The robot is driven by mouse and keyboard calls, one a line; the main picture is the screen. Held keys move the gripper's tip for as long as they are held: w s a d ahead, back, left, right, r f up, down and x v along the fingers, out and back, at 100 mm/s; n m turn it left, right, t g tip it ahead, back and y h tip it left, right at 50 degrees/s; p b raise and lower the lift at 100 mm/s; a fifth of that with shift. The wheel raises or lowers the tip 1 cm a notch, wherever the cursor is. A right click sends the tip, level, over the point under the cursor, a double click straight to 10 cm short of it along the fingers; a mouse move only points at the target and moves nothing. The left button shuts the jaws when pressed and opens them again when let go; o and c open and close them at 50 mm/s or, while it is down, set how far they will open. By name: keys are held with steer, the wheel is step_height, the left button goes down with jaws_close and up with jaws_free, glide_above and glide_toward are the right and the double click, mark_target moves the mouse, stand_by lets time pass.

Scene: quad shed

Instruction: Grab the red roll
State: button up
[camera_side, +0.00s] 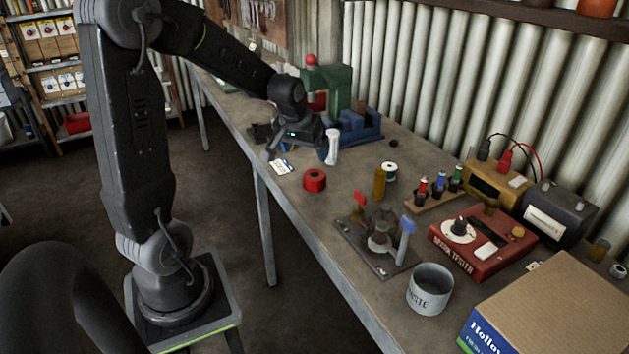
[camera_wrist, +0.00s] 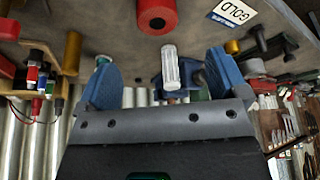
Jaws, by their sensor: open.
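The red roll (camera_side: 315,181) lies on the workbench, just right of and nearer than my gripper in the side view. In the wrist view the red roll (camera_wrist: 157,15) is at the top, beyond the fingertips, with a dark hole in its middle. My gripper (camera_side: 299,155) is low over the bench. In the wrist view its two blue-grey fingers (camera_wrist: 160,75) are wide apart. A clear white cylinder (camera_wrist: 178,70) shows between them in that view; it stands beside the gripper in the side view (camera_side: 331,147). I cannot tell whether it touches a finger.
A white card (camera_side: 282,167) reading GOLD in the wrist view (camera_wrist: 233,11) lies beside the roll. A yellow cylinder (camera_side: 380,184) and a green-and-white spool (camera_side: 390,171) stand to the right. A blue vise-like block (camera_side: 358,130) is behind. The bench's front edge is close to the roll.

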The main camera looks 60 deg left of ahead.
mark_target(314, 175)
steer(key=x, duration=1.1)
steer(key=shift+w+d+f, duration=0.15)
steer(key=shift+w+f, duration=0.15)
steer(key=c, duration=1)
steer(key=shift+r, duration=0.1)
steer(key=shift+c, duration=0.2)
